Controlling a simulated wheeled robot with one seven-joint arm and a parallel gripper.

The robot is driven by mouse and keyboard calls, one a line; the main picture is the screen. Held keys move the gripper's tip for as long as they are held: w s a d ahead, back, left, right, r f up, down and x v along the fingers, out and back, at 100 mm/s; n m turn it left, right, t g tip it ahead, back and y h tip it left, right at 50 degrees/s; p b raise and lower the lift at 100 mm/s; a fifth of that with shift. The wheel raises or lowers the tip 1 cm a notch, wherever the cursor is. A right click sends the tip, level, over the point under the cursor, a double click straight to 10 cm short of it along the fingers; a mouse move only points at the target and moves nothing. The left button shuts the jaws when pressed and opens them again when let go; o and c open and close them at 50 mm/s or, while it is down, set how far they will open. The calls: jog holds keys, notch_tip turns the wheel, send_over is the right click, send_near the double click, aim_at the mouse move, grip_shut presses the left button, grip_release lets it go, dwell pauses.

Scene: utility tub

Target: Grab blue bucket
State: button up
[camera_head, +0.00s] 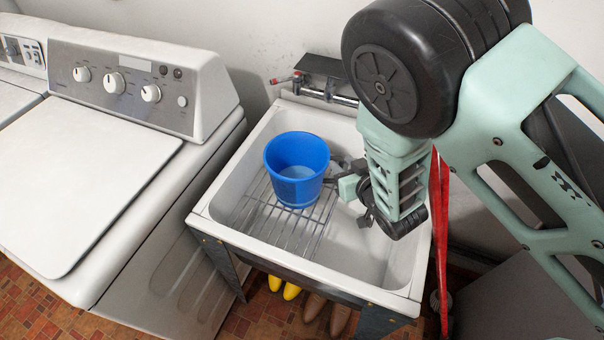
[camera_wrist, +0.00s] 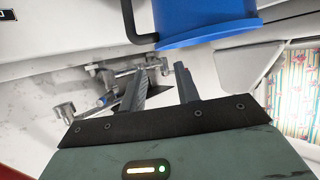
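The blue bucket (camera_head: 296,170) stands upright on a wire rack inside the white utility tub (camera_head: 222,190). In the wrist view, part of the bucket (camera_wrist: 205,18) fills the top edge, with a dark handle (camera_wrist: 129,22) beside it. My gripper (camera_head: 336,177) is just right of the bucket in the head view, close to its side. In the wrist view, the two fingers of my gripper (camera_wrist: 167,72) are apart with nothing held between them, and the bucket lies beyond the tips. Whether a finger touches the bucket is unclear.
A faucet (camera_head: 327,92) is at the tub's back wall. The wire rack (camera_head: 318,225) covers the tub's left part; its right part is bare. A white washer (camera_head: 90,180) stands to the left. Yellow shoes (camera_head: 291,291) and brown shoes (camera_head: 314,306) lie under the tub.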

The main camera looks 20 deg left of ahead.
jog(key=p+x, duration=0.2)
jog(key=x, duration=0.8)
jog(key=c, duration=0.7)
jog(key=shift+s+d+f, duration=0.1)
jog(key=shift+s+f, duration=0.05)
jog(key=shift+f, duration=0.1)
dwell(0.7)
jog(key=shift+r, duration=0.1)
